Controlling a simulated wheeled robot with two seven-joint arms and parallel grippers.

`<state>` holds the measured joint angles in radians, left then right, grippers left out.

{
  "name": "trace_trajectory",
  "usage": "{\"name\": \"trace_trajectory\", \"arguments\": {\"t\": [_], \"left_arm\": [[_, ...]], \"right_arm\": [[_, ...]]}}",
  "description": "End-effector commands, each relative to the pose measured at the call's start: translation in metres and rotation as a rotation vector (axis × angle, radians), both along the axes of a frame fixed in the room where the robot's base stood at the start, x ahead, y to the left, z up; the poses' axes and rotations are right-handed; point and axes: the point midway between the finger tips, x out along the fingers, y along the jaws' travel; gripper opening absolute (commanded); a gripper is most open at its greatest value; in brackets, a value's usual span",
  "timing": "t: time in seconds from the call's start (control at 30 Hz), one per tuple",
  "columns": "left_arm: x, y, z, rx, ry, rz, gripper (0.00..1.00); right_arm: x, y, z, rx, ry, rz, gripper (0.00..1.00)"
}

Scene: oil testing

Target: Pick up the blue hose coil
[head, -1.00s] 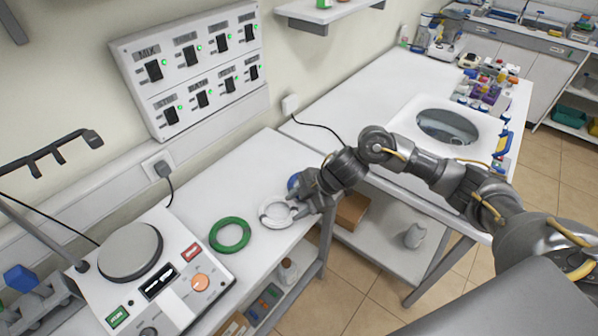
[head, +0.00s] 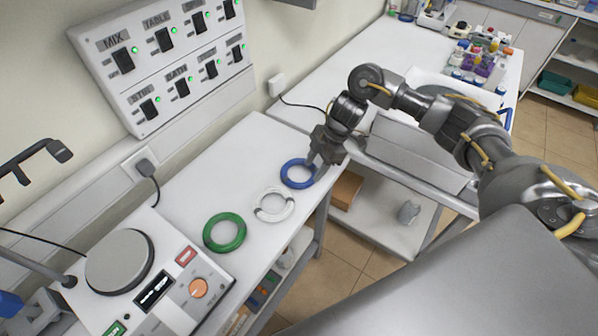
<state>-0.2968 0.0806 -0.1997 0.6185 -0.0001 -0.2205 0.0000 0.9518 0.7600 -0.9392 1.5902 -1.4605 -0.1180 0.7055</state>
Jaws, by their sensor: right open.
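The blue hose coil (head: 286,176) lies flat on the white bench, the farthest of three coils in a row. My right gripper (head: 313,163) is open at its right side, with the fingers pointing down over the coil's right edge. The fingers hide a small part of the ring; I cannot tell whether they touch it. My left gripper is not in the head view.
A white coil (head: 260,208) and a green coil (head: 211,238) lie nearer on the same bench. A hotplate device (head: 177,268) stands at its near end. A switch panel (head: 145,75) hangs on the wall. A second table (head: 355,68) stands beyond.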

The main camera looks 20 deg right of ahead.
Motion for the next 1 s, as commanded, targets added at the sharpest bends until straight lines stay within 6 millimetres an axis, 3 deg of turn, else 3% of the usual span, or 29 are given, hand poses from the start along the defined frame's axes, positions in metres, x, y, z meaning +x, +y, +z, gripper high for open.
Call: {"name": "trace_trajectory", "arguments": {"t": [0.13,0.37,0.5,0.8,1.0], "left_arm": [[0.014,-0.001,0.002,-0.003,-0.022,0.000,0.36],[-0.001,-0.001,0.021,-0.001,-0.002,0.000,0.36],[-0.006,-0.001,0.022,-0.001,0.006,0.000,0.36],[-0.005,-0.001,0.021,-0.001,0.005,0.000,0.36],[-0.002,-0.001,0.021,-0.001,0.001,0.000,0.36]], "right_arm": [[0.000,0.001,-0.002,0.000,-0.001,-0.001,0.46],[-0.005,0.012,-0.026,-0.001,0.005,-0.001,0.46],[-0.003,0.019,-0.043,0.000,0.002,-0.001,0.46],[-0.002,0.021,-0.049,0.000,-0.001,0.000,0.46],[-0.002,0.020,-0.049,0.000,-0.001,0.000,0.20]]}}
